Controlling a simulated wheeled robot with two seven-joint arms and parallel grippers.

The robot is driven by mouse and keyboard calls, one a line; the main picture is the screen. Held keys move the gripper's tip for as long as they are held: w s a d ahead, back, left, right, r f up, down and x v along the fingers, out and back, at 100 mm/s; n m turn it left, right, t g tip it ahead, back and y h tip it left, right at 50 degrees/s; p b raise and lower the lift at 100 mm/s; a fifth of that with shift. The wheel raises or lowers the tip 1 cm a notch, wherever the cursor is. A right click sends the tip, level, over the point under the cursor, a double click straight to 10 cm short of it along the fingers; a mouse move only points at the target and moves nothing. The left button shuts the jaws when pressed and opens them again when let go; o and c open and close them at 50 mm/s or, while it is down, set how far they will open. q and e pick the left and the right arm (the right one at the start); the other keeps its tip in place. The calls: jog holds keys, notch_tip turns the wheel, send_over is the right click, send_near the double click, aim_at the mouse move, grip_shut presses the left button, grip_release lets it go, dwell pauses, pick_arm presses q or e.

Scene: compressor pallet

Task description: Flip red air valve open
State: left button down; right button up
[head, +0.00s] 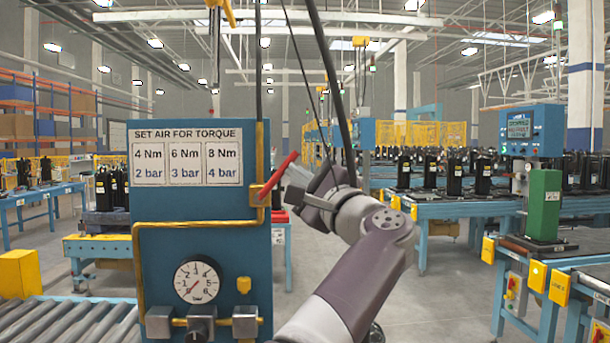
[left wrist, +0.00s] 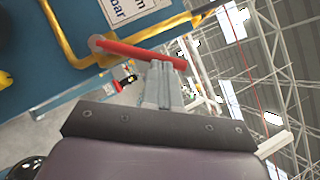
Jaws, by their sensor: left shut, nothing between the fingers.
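The red air valve lever (head: 279,174) is on the right edge of the blue panel (head: 205,225). It slants up and to the right from its pivot on the yellow pipe. My left gripper (head: 291,184) is just right of the lever, with its fingers shut and empty. In the left wrist view, the red lever (left wrist: 140,53) crosses in front of the shut fingertips (left wrist: 160,66), close to its free end. I cannot tell whether they touch. My right gripper is not in view.
The panel carries a torque chart (head: 187,163), a round pressure gauge (head: 197,280) and several grey fittings along the bottom. A yellow pipe (head: 137,260) runs around it. Rollers (head: 65,320) lie at lower left. Floor to the right is open, with a green unit (head: 544,205) beyond.

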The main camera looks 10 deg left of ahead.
pick_arm(q)
jog(key=shift+a+r+n+g+p, duration=0.2)
jog(key=shift+r+n+g+p, duration=0.1)
jog(key=shift+r+n+p, duration=0.2)
jog(key=shift+a+r+n+g+p, duration=0.2)
jog(key=shift+r+n+g+p, duration=0.15)
jog(key=shift+n, duration=0.25)
jog(key=shift+s+a+r+n+g+h+p, duration=0.15)
jog(key=shift+a+r+n+g+p, duration=0.1)
jog(key=shift+a+n, duration=0.2)
jog(key=shift+s+a+r+n+g+h+p, duration=0.1)
jog(key=shift+s+a+r+n+p, duration=0.2)
jog(key=shift+a, duration=0.25)
jog(key=shift+s+a+r+n+g+h+p, duration=0.1)
jog(key=shift+a+r+n+g+p, duration=0.1)
jog(key=shift+a+n, duration=0.3)
